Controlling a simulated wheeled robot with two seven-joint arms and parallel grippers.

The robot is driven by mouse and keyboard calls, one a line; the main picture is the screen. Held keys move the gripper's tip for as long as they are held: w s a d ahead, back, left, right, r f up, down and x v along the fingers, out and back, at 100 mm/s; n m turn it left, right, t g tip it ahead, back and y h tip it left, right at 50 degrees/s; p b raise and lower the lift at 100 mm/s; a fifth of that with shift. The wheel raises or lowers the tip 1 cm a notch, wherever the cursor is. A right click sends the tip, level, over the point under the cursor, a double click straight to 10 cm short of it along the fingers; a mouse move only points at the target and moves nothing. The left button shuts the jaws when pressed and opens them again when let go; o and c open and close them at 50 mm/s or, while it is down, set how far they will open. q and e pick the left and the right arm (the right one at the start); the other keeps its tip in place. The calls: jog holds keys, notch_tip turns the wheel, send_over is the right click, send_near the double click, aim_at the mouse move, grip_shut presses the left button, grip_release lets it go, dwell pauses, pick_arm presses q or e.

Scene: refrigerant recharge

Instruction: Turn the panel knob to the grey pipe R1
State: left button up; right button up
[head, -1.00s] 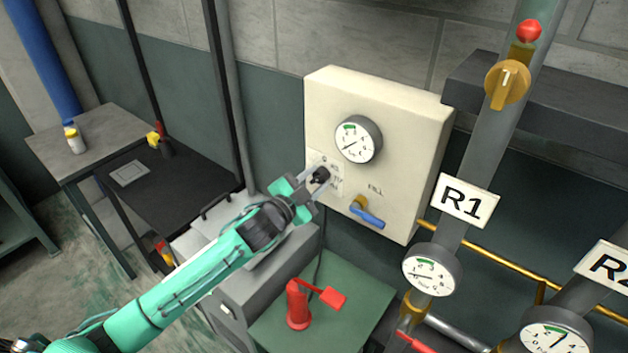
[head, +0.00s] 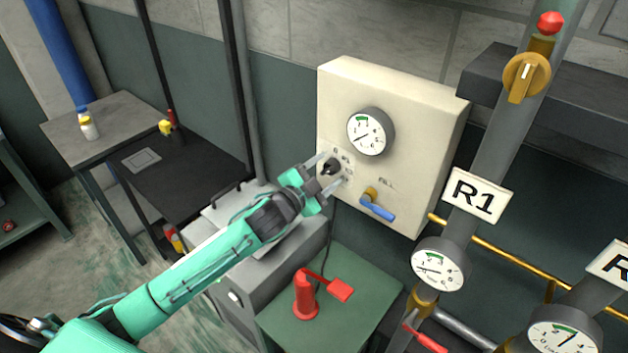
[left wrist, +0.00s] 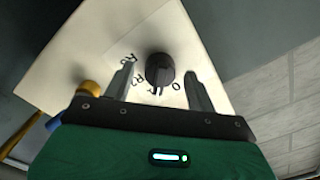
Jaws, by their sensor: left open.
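The panel knob (head: 331,166) is black and sits on the cream panel (head: 425,105), below a round gauge. My left gripper (head: 329,173) is open at the panel, with its fingers on either side of the knob. In the left wrist view the knob (left wrist: 159,70) stands between the two separated fingers (left wrist: 160,88), with gaps on both sides. Printed labels, R marks and an O, lie around it. I cannot tell surely which label the knob points to. The grey pipe R1 (head: 493,152) with its white sign (head: 478,195) rises right of the panel. My right gripper is out of view.
A blue lever (head: 378,209) is on the panel, just right of my gripper. A green-topped table (head: 345,302) with a red device (head: 306,297) stands below. A yellow valve handle (head: 526,75) and a gauge (head: 438,264) are on pipe R1.

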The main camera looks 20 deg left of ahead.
pick_arm(q)
jog(key=b+v, duration=0.4)
jog(key=v, duration=0.9)
jog(key=shift+s, duration=0.35)
jog(key=shift+a, duration=0.1)
